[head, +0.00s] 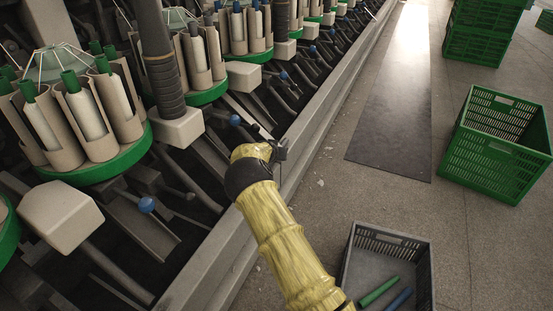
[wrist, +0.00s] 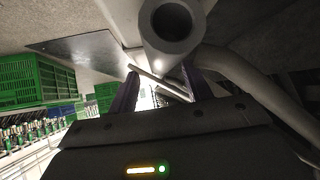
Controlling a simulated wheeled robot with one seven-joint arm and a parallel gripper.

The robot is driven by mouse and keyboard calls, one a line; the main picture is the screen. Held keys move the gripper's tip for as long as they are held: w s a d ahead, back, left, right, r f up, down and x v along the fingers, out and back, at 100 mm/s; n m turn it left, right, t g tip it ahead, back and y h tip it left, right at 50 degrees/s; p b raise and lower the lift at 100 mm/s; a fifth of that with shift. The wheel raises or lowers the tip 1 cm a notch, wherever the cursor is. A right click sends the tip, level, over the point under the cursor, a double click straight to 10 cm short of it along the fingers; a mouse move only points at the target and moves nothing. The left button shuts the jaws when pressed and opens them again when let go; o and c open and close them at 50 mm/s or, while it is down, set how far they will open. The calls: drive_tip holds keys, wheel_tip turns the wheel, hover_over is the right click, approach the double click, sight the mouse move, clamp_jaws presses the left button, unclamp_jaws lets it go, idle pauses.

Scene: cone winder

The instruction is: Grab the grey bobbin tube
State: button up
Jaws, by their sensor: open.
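A grey tube (wrist: 172,24) with a round dark hollow end shows at the top middle of the wrist view; it looks like the bobbin tube. Its open end faces the camera. My gripper (wrist: 161,74) is open, with two dark purple fingers pointing up the picture toward the tube. The tube's end appears above the gap between the fingertips and partly overlaps it; I cannot tell how far apart they are in depth. In the head view my gripper (head: 281,149) is small and dark at the end of my yellow-sleeved arm, by the machine's edge. I cannot make out the grey tube there.
Thick grey pipes (wrist: 250,85) run right of the fingers. The winder's grey rail (head: 320,105) lies beside my arm. A grey crate (head: 395,238) holds a green and a blue tube. Green crates (head: 490,165) stand at right. The floor between is mostly clear.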

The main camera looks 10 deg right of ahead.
drive_tip(key=shift+w+d+f, duration=0.15)
drive_tip(key=shift+w+f, duration=0.3)
drive_tip(key=shift+r, duration=0.1)
clamp_jaws()
